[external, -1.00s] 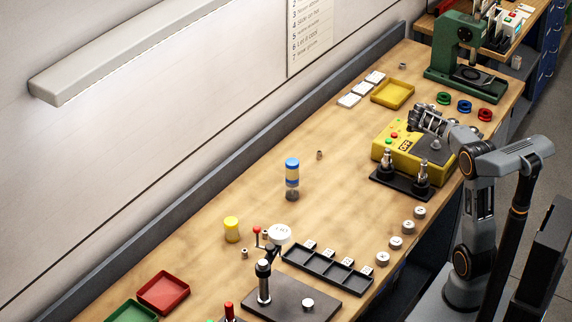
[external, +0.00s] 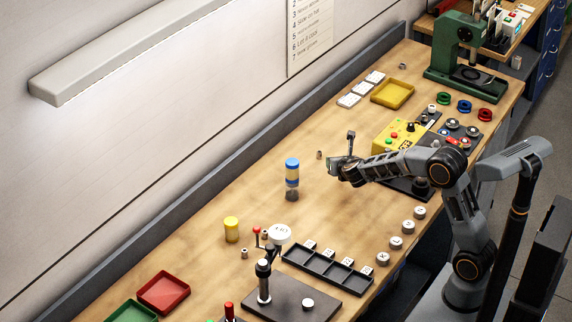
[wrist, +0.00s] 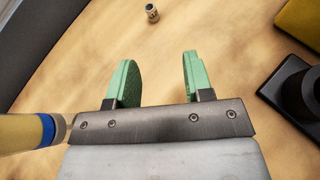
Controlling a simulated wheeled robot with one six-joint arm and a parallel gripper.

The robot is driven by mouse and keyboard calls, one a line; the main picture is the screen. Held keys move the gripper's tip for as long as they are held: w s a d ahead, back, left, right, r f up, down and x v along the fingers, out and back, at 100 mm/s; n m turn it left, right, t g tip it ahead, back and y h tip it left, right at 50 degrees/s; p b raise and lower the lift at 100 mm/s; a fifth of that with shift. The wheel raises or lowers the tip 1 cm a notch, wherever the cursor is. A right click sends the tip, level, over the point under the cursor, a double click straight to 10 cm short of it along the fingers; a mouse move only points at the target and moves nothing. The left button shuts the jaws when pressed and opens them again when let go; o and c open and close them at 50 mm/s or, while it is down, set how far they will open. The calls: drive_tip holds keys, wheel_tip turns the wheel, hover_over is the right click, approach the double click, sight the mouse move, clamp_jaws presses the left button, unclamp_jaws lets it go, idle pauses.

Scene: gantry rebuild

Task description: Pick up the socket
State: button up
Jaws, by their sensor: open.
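A small grey metal socket (external: 319,155) stands on the wooden bench, left of my gripper in the external view. In the wrist view the socket (wrist: 152,13) is at the top edge, beyond the fingertips and roughly in line with the gap between them. My gripper (wrist: 158,72) has two green-padded fingers spread apart with only bench top seen between them. In the external view my gripper (external: 332,166) is near the socket and apart from it. Similar small metal pieces stand elsewhere, one by the yellow jar (external: 245,254) and one far back (external: 403,66).
A blue-capped bottle (external: 292,180) stands close to my gripper and shows at the wrist view's left edge (wrist: 25,133). A yellow control box (external: 397,135) and a black stand (wrist: 300,92) lie to the right. Bench around the socket is clear.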

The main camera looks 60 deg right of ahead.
drive_tip(key=shift+w+a+n+t, duration=0.35)
drive_tip(key=shift+w+n+t, duration=0.1)
drive_tip(key=shift+n, duration=0.15)
approach(318, 152)
drive_tip(key=x, duration=0.3)
drive_tip(key=shift+r+p, duration=0.1)
drive_tip(key=shift+p, duration=0.3)
drive_tip(key=shift+p+x, duration=0.75)
drive_tip(key=shift+x, duration=2.05)
drive_tip(key=shift+s+d, duration=0.1)
drive_tip(key=shift+s, duration=0.05)
drive_tip(key=shift+c, duration=0.4)
clamp_jaws()
